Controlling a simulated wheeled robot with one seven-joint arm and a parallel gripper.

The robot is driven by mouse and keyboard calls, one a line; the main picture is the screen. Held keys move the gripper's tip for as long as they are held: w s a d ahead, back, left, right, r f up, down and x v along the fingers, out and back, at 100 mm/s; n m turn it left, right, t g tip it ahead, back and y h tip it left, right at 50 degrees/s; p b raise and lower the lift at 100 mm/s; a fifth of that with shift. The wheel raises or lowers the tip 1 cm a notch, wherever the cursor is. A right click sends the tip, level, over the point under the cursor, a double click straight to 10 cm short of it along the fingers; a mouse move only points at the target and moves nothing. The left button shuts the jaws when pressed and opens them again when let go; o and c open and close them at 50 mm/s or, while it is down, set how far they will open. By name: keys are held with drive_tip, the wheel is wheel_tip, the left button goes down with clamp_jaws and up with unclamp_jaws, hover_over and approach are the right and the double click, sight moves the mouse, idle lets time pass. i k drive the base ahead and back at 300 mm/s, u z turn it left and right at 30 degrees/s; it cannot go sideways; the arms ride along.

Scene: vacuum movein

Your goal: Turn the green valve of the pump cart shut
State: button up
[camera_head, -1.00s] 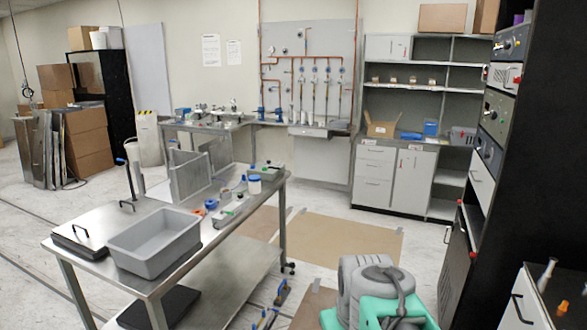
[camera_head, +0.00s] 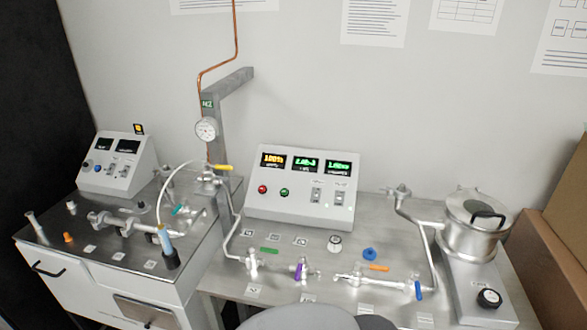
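The pump cart (camera_head: 105,285) appears to be the white cart with a dark top at the left, beside the bench. A small teal-green valve handle (camera_head: 178,210) sits on the metal piping on its top. A brighter green handle (camera_head: 270,250) lies on the main bench, by the left valve of the pipe line. I cannot tell from this distance whether either valve is open or shut. My gripper is not in view; only a grey rounded part, likely of my own arm, shows at the bottom edge.
The bench (camera_head: 385,205) carries a display box (camera_head: 303,190), purple, orange and blue valve handles, and a metal pot (camera_head: 470,238) at right. A grey post (camera_head: 212,130) with a gauge (camera_head: 206,130) rises between cart and bench. A cardboard box (camera_head: 540,265) stands at far right.

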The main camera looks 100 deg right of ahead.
sight(251, 248)
drive_tip(key=z, duration=3.85)
